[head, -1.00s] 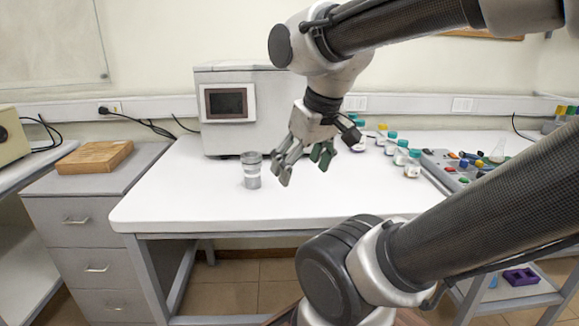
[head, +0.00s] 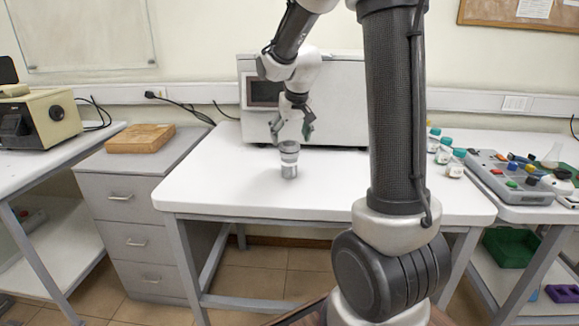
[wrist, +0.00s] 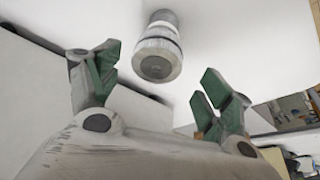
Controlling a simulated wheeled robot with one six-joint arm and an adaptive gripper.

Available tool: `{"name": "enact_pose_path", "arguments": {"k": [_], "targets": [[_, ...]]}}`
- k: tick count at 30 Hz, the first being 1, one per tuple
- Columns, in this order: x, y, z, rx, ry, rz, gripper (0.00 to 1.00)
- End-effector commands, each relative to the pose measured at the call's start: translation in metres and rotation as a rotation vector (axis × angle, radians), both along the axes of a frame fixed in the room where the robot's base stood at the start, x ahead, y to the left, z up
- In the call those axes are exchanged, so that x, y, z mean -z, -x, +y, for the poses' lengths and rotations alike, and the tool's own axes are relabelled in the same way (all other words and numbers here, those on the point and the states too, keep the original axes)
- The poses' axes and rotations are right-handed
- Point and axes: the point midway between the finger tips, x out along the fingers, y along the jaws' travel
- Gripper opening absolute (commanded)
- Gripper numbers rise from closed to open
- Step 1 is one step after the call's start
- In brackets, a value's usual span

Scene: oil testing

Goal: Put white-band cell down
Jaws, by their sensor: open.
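The white-band cell (head: 289,160) is a grey metal cylinder with a pale band, standing upright on the white table (head: 215,180). My gripper (head: 291,136) is behind and just above the cell, its fingers spread. In the wrist view the cell (wrist: 158,48) shows beyond and between the two green-padded fingertips of my gripper (wrist: 160,78). The fingers are open, with nothing between them, and they look clear of the cell.
A grey machine with a dark screen (head: 264,93) stands behind my gripper. A wooden block (head: 140,138) lies on the drawer cabinet (head: 137,200) at the left. The table's left front is clear.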

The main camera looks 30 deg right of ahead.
Motion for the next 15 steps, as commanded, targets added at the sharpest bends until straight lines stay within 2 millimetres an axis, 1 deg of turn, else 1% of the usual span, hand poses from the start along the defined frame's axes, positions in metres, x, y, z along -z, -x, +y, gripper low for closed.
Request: {"name": "enact_pose_path", "arguments": {"k": [9, 12, 15], "targets": [[0.044, -0.016, -0.008, 0.0, -0.001, 0.004, 0.8], [0.052, -0.019, -0.008, 0.0, 0.0, 0.002, 0.8], [0.054, -0.02, -0.008, 0.0, 0.0, 0.002, 0.8]]}}
